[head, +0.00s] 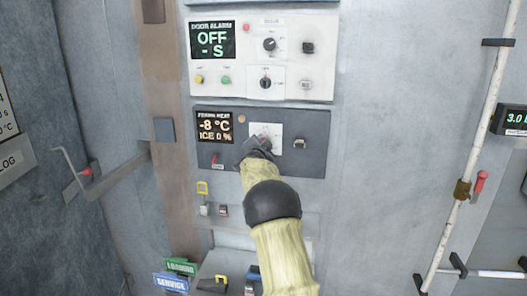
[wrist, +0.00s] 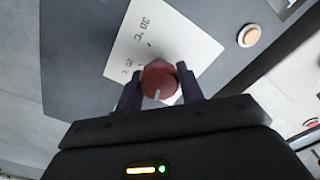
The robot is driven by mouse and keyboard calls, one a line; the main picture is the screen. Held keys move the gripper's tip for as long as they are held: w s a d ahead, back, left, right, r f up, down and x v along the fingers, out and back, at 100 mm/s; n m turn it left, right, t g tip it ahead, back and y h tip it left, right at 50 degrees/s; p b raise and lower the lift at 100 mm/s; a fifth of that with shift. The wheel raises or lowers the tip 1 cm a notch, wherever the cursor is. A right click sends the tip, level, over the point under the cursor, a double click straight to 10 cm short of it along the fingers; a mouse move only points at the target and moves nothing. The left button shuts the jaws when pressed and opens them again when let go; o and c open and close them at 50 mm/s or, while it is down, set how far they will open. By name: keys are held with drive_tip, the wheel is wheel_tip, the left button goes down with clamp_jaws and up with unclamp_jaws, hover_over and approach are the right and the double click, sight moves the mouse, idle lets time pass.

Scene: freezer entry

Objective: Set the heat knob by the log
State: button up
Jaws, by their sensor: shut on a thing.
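The heat knob is a round red knob (wrist: 158,78) on a white scale plate (wrist: 165,40) in the wrist view. Its pale pointer mark faces the bottom of that picture. The plate shows marks that look like 30 °C and 20 °C. My gripper (wrist: 160,90) is shut on the knob, one dark finger on each side. In the head view my gripper (head: 256,149) reaches the dark heat panel (head: 313,163) and mostly covers the knob. The panel display (head: 215,127) reads -8 °C and ICE 0 %. The log sign (head: 12,163) is cut off at the left edge.
The door alarm panel (head: 290,90) with other knobs and buttons sits just above. A small switch (head: 298,144) is right of the knob. Below are a ledge, padlocks (head: 203,190) and signs (head: 170,282). A white door bar (head: 470,160) stands at the right.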

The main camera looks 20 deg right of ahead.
drive_tip(key=m+b, duration=0.1)
drive_tip(key=m, duration=0.1)
drive_tip(key=m+b, duration=0.1)
drive_tip(key=m, duration=0.1)
drive_tip(key=m+b, duration=0.2)
drive_tip(key=shift+f+m, duration=0.3)
drive_tip(key=shift+f, duration=0.05)
drive_tip(key=m+b, duration=0.2)
drive_tip(key=m, duration=0.1)
drive_tip(key=shift+m, duration=0.3)
drive_tip(key=m+b, duration=0.2)
drive_tip(key=m, duration=0.1)
drive_tip(key=shift+m, duration=0.4)
drive_tip(key=m+b, duration=0.3)
drive_tip(key=m, duration=0.3)
drive_tip(key=shift+f+b, duration=0.15)
drive_tip(key=shift+b, duration=0.15)
drive_tip(key=m+b, duration=0.2)
drive_tip(key=m, duration=0.1)
drive_tip(key=shift+w+a+m, duration=0.1)
drive_tip(key=shift+m, duration=0.3)
drive_tip(key=shift+m+b, duration=0.8)
drive_tip(key=shift+m, duration=1.1)
drive_tip(key=shift+r, duration=0.2)
